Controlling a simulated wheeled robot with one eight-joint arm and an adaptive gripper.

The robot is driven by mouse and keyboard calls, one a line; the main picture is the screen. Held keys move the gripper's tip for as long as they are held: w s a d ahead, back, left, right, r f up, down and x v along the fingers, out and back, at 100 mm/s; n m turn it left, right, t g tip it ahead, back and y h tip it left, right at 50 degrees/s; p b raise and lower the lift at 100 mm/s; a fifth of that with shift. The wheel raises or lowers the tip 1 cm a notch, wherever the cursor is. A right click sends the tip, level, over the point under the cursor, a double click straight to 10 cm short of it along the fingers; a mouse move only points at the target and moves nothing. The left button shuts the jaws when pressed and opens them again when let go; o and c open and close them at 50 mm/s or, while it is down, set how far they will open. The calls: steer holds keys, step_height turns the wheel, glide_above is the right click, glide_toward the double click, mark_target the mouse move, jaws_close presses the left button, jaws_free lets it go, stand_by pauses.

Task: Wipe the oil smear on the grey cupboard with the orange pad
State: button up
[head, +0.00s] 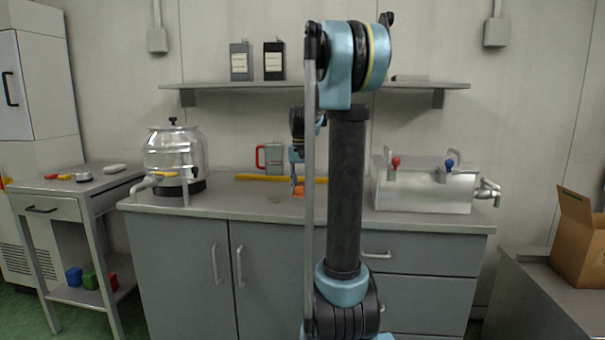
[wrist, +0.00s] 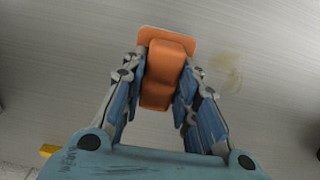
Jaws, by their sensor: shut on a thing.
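The grey cupboard (head: 180,250) stands in front of me, with a brushed metal top that fills most of the wrist view (wrist: 270,110). A faint brownish oil smear (wrist: 228,73) lies on that top, just right of the pad in the wrist view. My gripper (wrist: 163,82) is shut on the orange pad (wrist: 164,70), with blue-grey fingers on both sides of its handle. In the head view the pad (head: 298,190) shows low over the top, below my gripper (head: 297,181). I cannot tell whether the pad touches the surface.
A steel urn (head: 173,150) stands left, a metal box with taps (head: 425,188) right. A shelf (head: 220,86) hangs above. The top's front left is clear.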

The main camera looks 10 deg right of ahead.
steer(key=shift+r, duration=2.5)
